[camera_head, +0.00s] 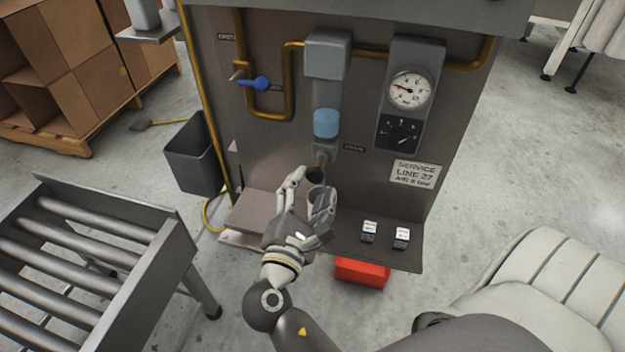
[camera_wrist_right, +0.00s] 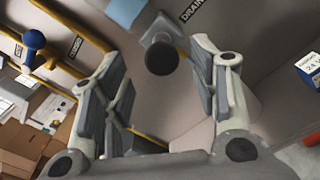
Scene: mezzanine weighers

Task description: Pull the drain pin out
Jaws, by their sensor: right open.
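The drain pin shows in the right wrist view as a dark round knob (camera_wrist_right: 160,58) sticking out of a grey block, close to the DRAIN label. In the head view the dark knob (camera_head: 315,174) is small, below the blue filter bowl (camera_head: 326,123), and partly hidden by my gripper. My right gripper (camera_head: 308,188) is open in front of the panel. In the right wrist view its two fingers (camera_wrist_right: 157,75) stand apart with the knob seen between their tips. I see no contact with the knob. My left gripper is not in view.
A narrow shelf (camera_head: 375,254) runs below the panel, with two small labelled boxes (camera_head: 370,230) on its right. A blue-handled valve (camera_head: 262,83) and gauge (camera_head: 409,89) are on the panel. A red box (camera_head: 361,272) sits under the shelf. A roller conveyor (camera_head: 172,262) stands left.

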